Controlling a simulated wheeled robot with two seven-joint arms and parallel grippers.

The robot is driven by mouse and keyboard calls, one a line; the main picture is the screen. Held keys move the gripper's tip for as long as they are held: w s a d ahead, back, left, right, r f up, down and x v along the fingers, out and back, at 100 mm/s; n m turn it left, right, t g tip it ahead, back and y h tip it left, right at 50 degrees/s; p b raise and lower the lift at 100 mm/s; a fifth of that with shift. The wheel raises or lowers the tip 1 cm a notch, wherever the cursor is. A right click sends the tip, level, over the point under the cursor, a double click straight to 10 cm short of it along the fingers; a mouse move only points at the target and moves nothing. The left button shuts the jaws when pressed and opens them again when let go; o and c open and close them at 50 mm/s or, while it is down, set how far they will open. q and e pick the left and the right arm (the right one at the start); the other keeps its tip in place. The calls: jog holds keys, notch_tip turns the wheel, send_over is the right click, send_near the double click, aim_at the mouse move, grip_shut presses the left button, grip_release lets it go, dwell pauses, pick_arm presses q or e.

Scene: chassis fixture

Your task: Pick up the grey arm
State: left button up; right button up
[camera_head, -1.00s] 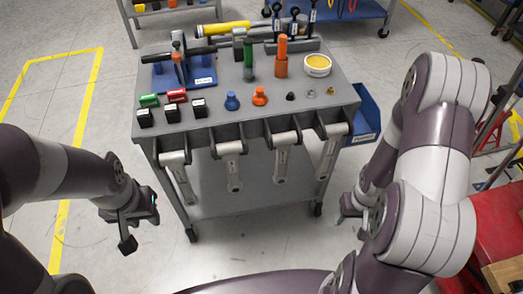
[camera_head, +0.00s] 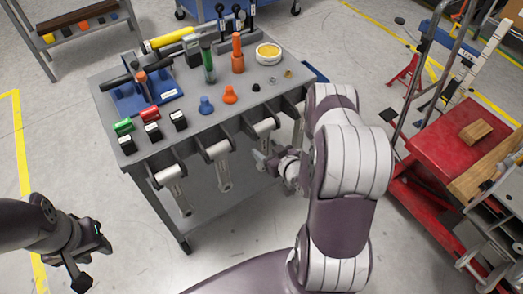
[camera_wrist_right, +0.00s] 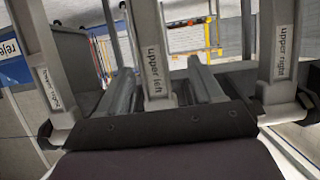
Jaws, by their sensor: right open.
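Several grey arms hang from the front edge of the grey cart (camera_head: 105,92). In the head view I see a left one (camera_head: 174,185), a middle one (camera_head: 222,168) and a right one (camera_head: 266,130); my right arm covers the space farther right. My right gripper (camera_head: 268,162) is open at the lower part of the right one. An "upper right" arm (camera_wrist_right: 281,50) is at the right. My left gripper (camera_head: 90,258) is open, empty and away from the cart.
The cart top holds a blue fixture (camera_head: 145,97), red, green and black-and-white blocks, blue and orange knobs, a green cylinder (camera_head: 207,62) and a yellow tub (camera_head: 268,53). A red cart (camera_head: 440,145) stands right. Floor is clear at front left.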

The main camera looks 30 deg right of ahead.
jog(key=x, duration=0.5)
jog(key=shift+w+d+f+b, duration=0.1)
jog(key=shift+w+d+b, duration=0.2)
jog(key=shift+w+b, duration=0.1)
jog(key=shift+s, duration=0.1)
jog(key=shift+d, duration=0.1)
grip_shut()
jog(key=shift+r, duration=0.2)
jog(key=shift+r, duration=0.25)
jog(key=s+d+p, duration=0.1)
jog(key=s, duration=1.7)
jog(key=shift+d+r, duration=0.15)
jog(key=shift+r, duration=0.25)
